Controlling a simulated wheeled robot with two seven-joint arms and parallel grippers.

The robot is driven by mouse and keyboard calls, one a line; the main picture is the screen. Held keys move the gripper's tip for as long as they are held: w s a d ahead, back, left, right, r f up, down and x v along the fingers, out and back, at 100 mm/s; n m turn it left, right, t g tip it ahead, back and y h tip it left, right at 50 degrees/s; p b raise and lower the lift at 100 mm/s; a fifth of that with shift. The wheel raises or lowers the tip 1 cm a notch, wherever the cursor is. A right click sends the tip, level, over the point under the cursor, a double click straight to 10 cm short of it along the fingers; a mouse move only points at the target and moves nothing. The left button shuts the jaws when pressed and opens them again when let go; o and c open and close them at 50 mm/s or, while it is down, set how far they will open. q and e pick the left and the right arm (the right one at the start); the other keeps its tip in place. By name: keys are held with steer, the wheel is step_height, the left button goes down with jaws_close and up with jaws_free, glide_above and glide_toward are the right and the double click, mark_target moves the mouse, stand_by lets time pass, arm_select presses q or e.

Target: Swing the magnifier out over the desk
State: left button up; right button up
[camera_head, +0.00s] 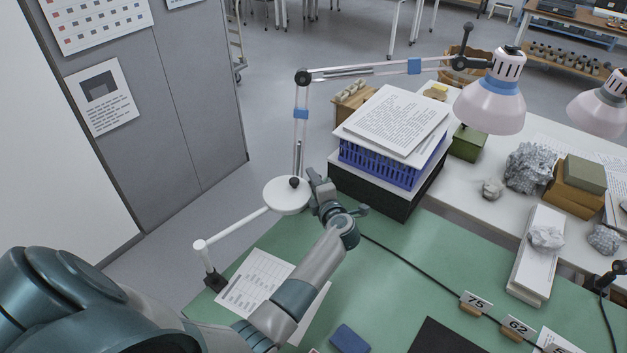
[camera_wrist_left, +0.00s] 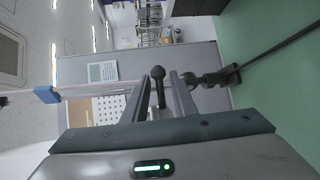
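The magnifier is a white round head (camera_head: 284,198) with a dark knob (camera_head: 294,182). A white arm (camera_head: 235,231) joins it to a post with a black clamp (camera_head: 215,281) at the desk's left edge. In the head view the head appears at or outside that edge of the green desk (camera_head: 395,255). My left gripper (camera_head: 314,183) is just right of the knob. In the left wrist view a dark ball knob (camera_wrist_left: 158,73) on a stem shows between my open, parted fingers (camera_wrist_left: 160,98); contact cannot be told. My right gripper is not in view.
A lamp arm (camera_head: 301,135) rises behind the magnifier to a pale lamp head (camera_head: 491,101). A black box (camera_head: 378,193) with a blue basket (camera_head: 378,163) and papers stands right of my gripper. A cable (camera_head: 410,263) crosses the desk past number tags (camera_head: 477,301).

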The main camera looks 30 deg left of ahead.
arm_select(q)
jaws_close()
steer(key=shift+w+r, duration=0.1)
steer(key=shift+r, duration=0.15)
stand_by(0.9)
